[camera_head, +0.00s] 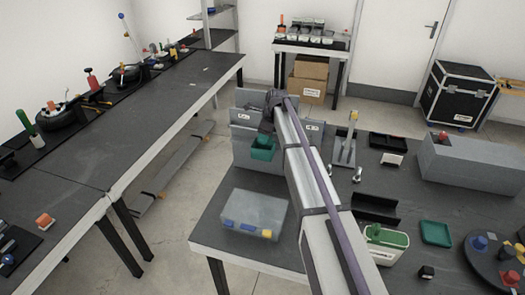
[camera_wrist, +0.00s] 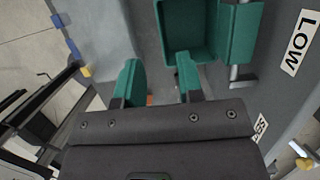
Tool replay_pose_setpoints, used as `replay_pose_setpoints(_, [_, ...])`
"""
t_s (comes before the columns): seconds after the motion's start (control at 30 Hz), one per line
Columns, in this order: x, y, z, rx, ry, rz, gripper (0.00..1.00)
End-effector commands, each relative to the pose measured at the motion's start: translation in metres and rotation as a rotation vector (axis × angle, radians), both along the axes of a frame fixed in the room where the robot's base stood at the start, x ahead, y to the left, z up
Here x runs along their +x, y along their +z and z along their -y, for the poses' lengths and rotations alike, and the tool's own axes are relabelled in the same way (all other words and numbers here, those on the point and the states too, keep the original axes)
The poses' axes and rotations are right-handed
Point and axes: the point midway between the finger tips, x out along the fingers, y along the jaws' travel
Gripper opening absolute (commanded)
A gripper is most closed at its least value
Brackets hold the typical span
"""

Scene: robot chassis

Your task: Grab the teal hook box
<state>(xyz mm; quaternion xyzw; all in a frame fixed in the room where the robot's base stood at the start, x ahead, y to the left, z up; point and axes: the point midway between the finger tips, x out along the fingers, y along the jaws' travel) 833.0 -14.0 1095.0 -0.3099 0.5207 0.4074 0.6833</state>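The teal hook box (camera_head: 263,147) hangs on the front of a grey upright panel (camera_head: 242,150), left of my arm in the head view. In the wrist view the teal box (camera_wrist: 188,30) is at the top centre, with its open inside facing the camera. My gripper (camera_wrist: 158,80) has two teal fingers standing apart with nothing held between them. The fingertips point at the box and lie just below it in the picture; I cannot tell whether they touch it. In the head view my dark gripper (camera_head: 270,112) is above the box, its fingers not clearly visible.
A clear case (camera_head: 252,213) with a blue and yellow edge lies on the dark table in front of the panel. A teal tray (camera_head: 436,233), a green-and-white box (camera_head: 386,237) and a grey block (camera_head: 475,162) are right of my arm. A "LOW" label (camera_wrist: 293,42) is beside the box.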

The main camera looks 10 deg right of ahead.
Motion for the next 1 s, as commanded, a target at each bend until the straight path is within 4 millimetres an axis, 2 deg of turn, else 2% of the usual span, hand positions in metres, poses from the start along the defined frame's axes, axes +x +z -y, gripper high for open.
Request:
replay_pose_setpoints(0.03, [0.001, -0.021, -0.002, 0.0, 0.0, 0.0, 0.35])
replay_pose_setpoints(0.1, [0.003, -0.036, -0.005, 0.0, 0.001, 0.0, 0.35])
replay_pose_setpoints(0.2, [0.005, -0.047, -0.009, 0.0, 0.001, 0.0, 0.35])
replay_pose_setpoints(0.37, [0.005, -0.048, -0.01, 0.0, 0.002, 0.0, 0.35])
replay_pose_setpoints(0.6, [0.01, -0.094, -0.016, 0.0, 0.003, 0.001, 0.35])
replay_pose_setpoints(0.87, [0.011, -0.093, -0.018, 0.0, 0.003, 0.001, 0.35])
replay_pose_setpoints(1.0, [0.011, -0.092, -0.018, 0.0, 0.003, 0.001, 0.22])
